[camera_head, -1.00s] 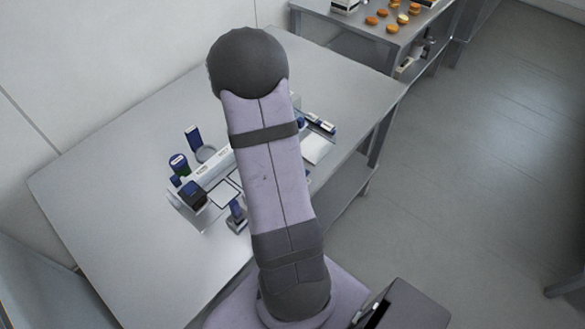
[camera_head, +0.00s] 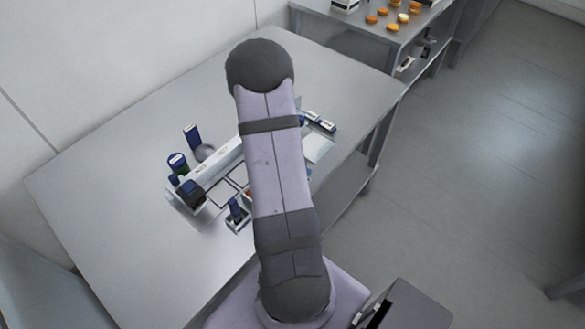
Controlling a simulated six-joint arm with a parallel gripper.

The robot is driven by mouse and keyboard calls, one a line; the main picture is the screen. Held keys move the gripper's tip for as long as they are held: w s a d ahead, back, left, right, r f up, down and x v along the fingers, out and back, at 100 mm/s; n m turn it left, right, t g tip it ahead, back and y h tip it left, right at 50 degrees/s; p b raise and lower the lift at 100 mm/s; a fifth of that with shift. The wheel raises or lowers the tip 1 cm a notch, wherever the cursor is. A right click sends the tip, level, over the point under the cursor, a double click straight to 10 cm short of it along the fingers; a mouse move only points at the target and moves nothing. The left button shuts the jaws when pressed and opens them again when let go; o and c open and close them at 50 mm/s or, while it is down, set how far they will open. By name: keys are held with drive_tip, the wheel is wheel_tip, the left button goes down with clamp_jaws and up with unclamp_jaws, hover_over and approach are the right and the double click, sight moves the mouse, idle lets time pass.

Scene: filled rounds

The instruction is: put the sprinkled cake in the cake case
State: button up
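My gripper is not in view; my own arm hides the middle of the near table. I cannot pick out a sprinkled cake or name a cake case with certainty. Several small orange-brown rounds, one of them (camera_head: 393,28), lie on the far table, too small to tell their toppings. A pale, long box-like piece (camera_head: 218,163) with a framed, divided area (camera_head: 222,192) beside it lies on the near table, partly behind my arm. A small orange patch shows at my arm's left edge, mostly hidden.
The near grey table (camera_head: 110,215) is bare at its left and front. Blue-capped containers (camera_head: 192,135) and a dark blue block (camera_head: 191,192) stand by the long piece. Small dark-and-white items (camera_head: 318,121) and a pale sheet (camera_head: 317,148) lie right of my arm.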

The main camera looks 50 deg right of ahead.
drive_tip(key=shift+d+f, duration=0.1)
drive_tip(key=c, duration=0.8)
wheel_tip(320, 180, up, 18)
drive_tip(key=p, duration=0.9)
